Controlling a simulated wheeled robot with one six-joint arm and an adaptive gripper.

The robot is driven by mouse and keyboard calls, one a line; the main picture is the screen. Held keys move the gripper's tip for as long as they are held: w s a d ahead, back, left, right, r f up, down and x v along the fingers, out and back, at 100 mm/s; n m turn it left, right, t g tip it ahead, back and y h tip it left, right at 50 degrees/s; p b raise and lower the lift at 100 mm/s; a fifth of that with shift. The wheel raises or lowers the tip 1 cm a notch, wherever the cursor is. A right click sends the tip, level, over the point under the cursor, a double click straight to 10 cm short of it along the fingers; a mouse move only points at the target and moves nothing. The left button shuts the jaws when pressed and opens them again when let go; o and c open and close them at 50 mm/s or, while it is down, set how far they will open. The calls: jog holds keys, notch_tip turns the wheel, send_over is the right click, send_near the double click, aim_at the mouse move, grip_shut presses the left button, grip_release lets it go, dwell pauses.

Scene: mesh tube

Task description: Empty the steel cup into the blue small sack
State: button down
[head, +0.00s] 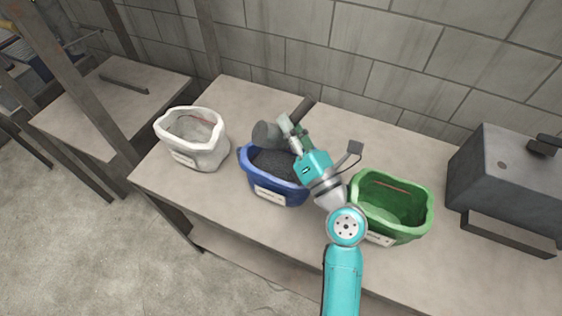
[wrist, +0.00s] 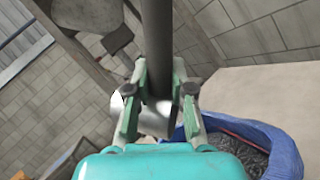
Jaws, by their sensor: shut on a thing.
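The blue small sack (head: 277,193) stands open in the middle of the table, with dark grainy material inside. It also shows at the lower right of the wrist view (wrist: 284,143). My gripper (head: 289,127) is above the sack's back rim, shut on the steel cup (head: 266,134). The grey cup lies tipped on its side over the back left part of the sack. A dark rod-like handle (wrist: 157,45) runs up between my fingers in the wrist view (wrist: 158,92). The cup's inside is hidden, so I cannot tell whether anything is left in it.
A white sack (head: 195,152) stands to the left and a green sack (head: 400,230) to the right, both open. A grey metal box (head: 505,185) sits at the table's right end. A block wall (head: 400,75) closes off the back. The table (head: 240,97) is bare behind the sacks.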

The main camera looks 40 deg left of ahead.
aim_at(276, 139)
jog(key=n+g, duration=0.1)
jog(key=n, duration=0.1)
jog(key=s+a+n+g, duration=0.1)
jog(key=n, duration=0.1)
jog(key=s+n, duration=0.1)
jog(key=n, duration=0.1)
jog(key=shift+s+a+f+g, duration=0.15)
jog(key=shift+a+g, duration=0.15)
jog(key=shift+g, duration=0.1)
jog(key=n, duration=0.1)
jog(key=s+n, duration=0.1)
jog(key=n, duration=0.1)
jog(key=shift+s+a+g+h, duration=0.2)
jog(key=shift+a+g+h, duration=0.1)
jog(key=shift+a+g, duration=0.1)
jog(key=s+a+f+n+h+b, duration=0.1)
jog(key=s+a+n+h+b, duration=0.1)
jog(key=s+n, duration=0.4)
jog(key=s+a+f+n+h+b, duration=0.1)
jog(key=s+a+n+h, duration=0.3)
jog(key=n, duration=0.6)
jog(key=shift+s+a+f+t+b, duration=0.3)
jog(key=shift+s+a+b, duration=0.1)
jog(key=shift+s+a, duration=0.75)
jog(key=shift+s+d, duration=0.1)
jog(key=shift+d, duration=0.05)
